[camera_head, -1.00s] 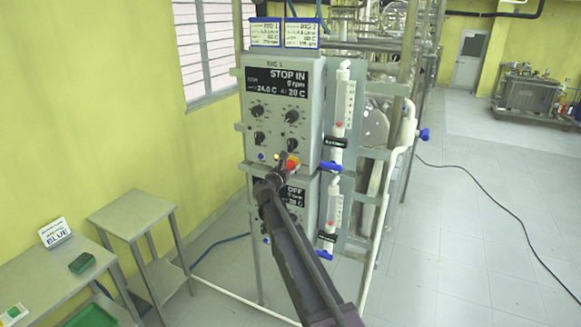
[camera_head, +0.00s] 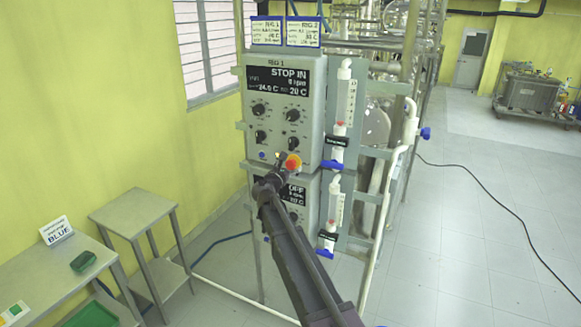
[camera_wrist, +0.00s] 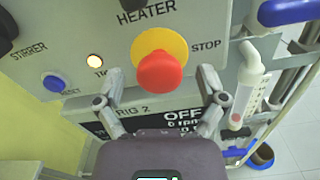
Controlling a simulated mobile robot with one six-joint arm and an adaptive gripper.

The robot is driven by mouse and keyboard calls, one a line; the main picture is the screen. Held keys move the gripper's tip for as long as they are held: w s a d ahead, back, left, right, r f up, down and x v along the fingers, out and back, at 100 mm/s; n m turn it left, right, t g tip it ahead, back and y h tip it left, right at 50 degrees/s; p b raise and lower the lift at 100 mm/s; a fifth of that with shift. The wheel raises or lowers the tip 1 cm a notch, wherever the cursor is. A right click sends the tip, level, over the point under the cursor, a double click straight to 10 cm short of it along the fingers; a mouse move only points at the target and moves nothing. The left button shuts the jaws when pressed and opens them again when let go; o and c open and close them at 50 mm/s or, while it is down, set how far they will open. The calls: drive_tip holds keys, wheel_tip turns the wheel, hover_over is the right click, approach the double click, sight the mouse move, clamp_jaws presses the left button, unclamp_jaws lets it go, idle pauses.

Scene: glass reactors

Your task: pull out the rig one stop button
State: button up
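The rig one stop button is a red mushroom knob (camera_wrist: 160,72) on a yellow disc, labelled STOP, at the lower right of the upper control panel. It also shows in the head view (camera_head: 293,162). The rig 1 display (camera_head: 285,88) reads STOP IN, 0 rpm. My gripper (camera_wrist: 160,82) is open, with one finger to the left of the red knob and one to the right. Both fingers look apart from the knob, and I cannot tell how deep they reach. In the head view my gripper (camera_head: 279,164) is just left of and below the knob.
A blue RESET button (camera_wrist: 54,84) and a lit lamp (camera_wrist: 95,60) lie left of the knob. The rig 2 panel (camera_head: 265,188) is directly below. Tubes with blue valves (camera_head: 331,165) stand to the right. A side table (camera_head: 132,213) is at left.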

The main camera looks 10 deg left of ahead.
idle(0.3)
drive_tip(key=v, duration=1.2)
drive_tip(key=shift+d, duration=0.1)
drive_tip(key=s+d+f+m+g+h+b, duration=0.1)
drive_tip(key=s+d+f+m+g, duration=0.3)
drive_tip(key=d, duration=0.4)
drive_tip(key=s+d+f+m+g, duration=0.2)
drive_tip(key=d+f+m, duration=0.2)
drive_tip(key=d+m, duration=0.3)
drive_tip(key=s+d+f+m+g+h+b, duration=0.1)
drive_tip(key=s+d+f+m+g, duration=0.3)
drive_tip(key=d, duration=0.4)
drive_tip(key=s+d+f+m+g+y+b, duration=0.1)
drive_tip(key=s+d+f+m+g+y, duration=0.2)
drive_tip(key=s+m, duration=0.4)
drive_tip(key=s+d+f+m+g+y+b, duration=0.1)
drive_tip(key=s+d+f+m+g+y, duration=0.3)
drive_tip(key=s, duration=0.8)
drive_tip(key=shift+d+f+m+y+b, duration=0.35)
drive_tip(key=shift+d+f+m+y, duration=0.45)
drive_tip(key=shift+f+m, duration=1.2)
drive_tip(key=shift+d+f, duration=0.1)
drive_tip(key=shift+d, duration=0.1)
